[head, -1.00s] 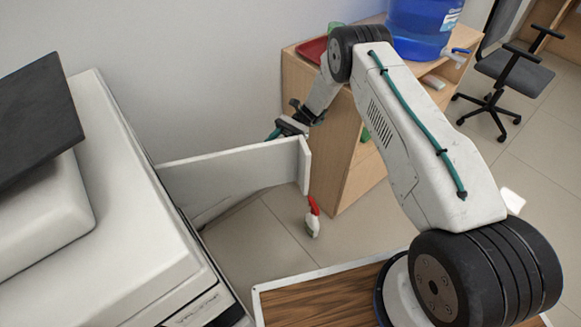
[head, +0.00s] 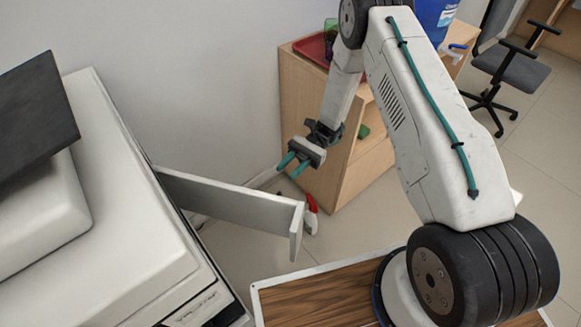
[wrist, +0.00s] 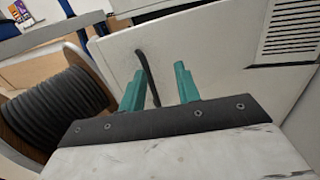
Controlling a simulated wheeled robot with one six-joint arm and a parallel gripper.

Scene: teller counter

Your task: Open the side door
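In the wrist view the open fingers (wrist: 158,88) point at a white panel (wrist: 215,45) with a thin black handle (wrist: 148,75). The handle appears between the fingers in the picture; its distance is unclear.
A wooden cabinet (head: 345,180) with a red tray (head: 312,48) stands behind my gripper. A red-and-white bottle (head: 311,217) is on the floor beyond the door edge. A wood-topped surface (head: 320,297) lies at front. An office chair (head: 510,68) is at far right.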

